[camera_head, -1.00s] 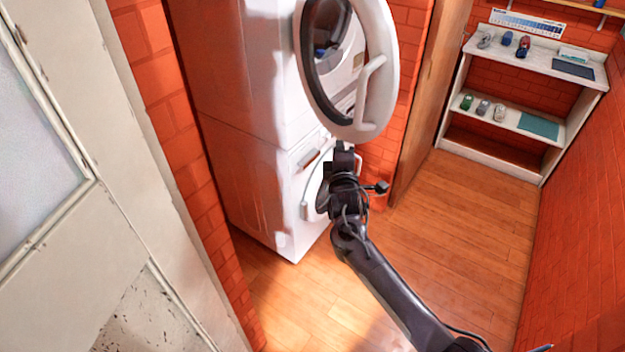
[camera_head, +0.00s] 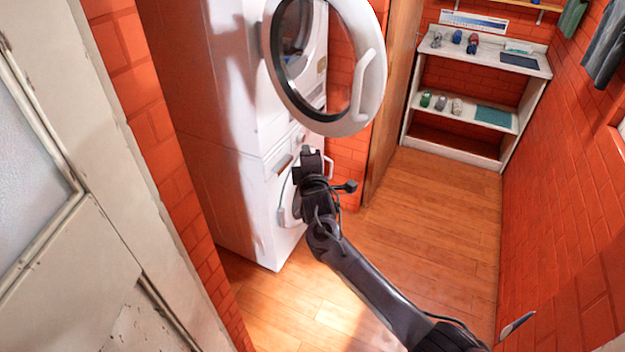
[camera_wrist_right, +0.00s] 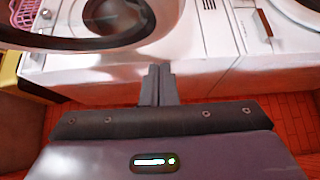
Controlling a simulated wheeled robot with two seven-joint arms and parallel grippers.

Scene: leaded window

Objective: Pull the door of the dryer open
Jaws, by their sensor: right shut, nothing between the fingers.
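The dryer (camera_head: 232,75) is the upper of two stacked white machines. Its round door (camera_head: 352,122), a white ring with a dark inner rim, stands swung out wide from the front. The door's pale bar handle (camera_head: 368,85) is on its right side. My right gripper (camera_head: 308,154) is below the door, in front of the lower machine, apart from the handle. In the right wrist view its fingers (camera_wrist_right: 157,84) are shut together and empty. A dark door rim (camera_wrist_right: 65,42) curves across the upper left there. My left gripper is not in view.
The lower white machine (camera_head: 240,205) has a round door partly hidden by my right arm. A white shelf unit (camera_head: 410,125) with small items stands at the back. Brick walls (camera_head: 560,160) and a panelled door (camera_head: 75,270) flank the clear wooden floor (camera_head: 440,210).

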